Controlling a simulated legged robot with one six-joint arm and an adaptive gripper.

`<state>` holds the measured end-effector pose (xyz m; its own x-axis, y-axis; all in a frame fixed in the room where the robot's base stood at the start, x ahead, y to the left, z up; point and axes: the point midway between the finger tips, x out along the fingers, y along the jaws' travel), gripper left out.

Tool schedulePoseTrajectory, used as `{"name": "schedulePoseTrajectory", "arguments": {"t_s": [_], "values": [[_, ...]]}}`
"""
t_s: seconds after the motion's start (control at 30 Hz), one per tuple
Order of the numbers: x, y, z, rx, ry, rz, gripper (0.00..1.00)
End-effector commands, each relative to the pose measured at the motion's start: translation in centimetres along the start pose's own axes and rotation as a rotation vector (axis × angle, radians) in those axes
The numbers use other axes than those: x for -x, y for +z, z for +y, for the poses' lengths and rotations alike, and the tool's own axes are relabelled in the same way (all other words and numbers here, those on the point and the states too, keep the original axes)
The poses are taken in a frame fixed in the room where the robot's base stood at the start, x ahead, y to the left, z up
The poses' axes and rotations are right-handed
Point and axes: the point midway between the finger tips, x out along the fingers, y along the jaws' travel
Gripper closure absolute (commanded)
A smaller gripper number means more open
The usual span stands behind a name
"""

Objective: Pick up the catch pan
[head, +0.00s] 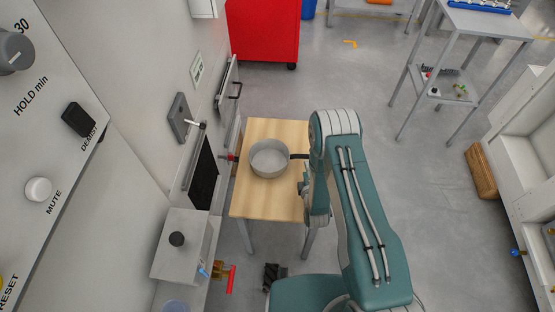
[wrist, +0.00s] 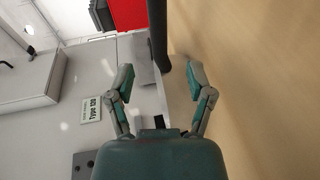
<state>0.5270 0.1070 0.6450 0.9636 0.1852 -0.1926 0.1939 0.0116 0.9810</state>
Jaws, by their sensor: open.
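The catch pan (head: 269,158) is a round grey pan with a dark handle that points right. It sits upright on a small wooden table (head: 262,205) in the head view. My arm reaches over the table's right side and covers the end of the handle. In the wrist view my gripper (wrist: 160,75) is open, its two fingers spread with nothing between the tips. A dark bar, which looks like the pan handle (wrist: 158,35), comes in from the top edge, a little beyond the fingertips. The pan's bowl is not seen in the wrist view.
A wall with panels and a black-handled door (head: 225,85) stands close to the table's left. A grey box with a black knob (head: 177,239) is at the front left. A red cabinet (head: 263,30) stands behind.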

Motion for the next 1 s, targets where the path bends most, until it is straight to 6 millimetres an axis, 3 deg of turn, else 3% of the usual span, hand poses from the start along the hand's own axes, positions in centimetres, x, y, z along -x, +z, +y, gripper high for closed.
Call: {"name": "schedulePoseTrajectory", "arguments": {"t_s": [0.5, 0.8, 0.83, 0.97, 1.0], "values": [[-6.2, 0.1, -0.1, -0.001, 0.0, 0.0, 0.32], [-7.0, 0.1, 0.0, -0.001, -0.002, 0.0, 0.32], [-7.0, 0.1, 0.0, -0.001, -0.002, 0.0, 0.36], [-7.0, 0.1, 0.0, -0.001, -0.002, 0.0, 0.94], [-7.0, 0.1, 0.0, -0.001, -0.002, 0.0, 1.0]]}}
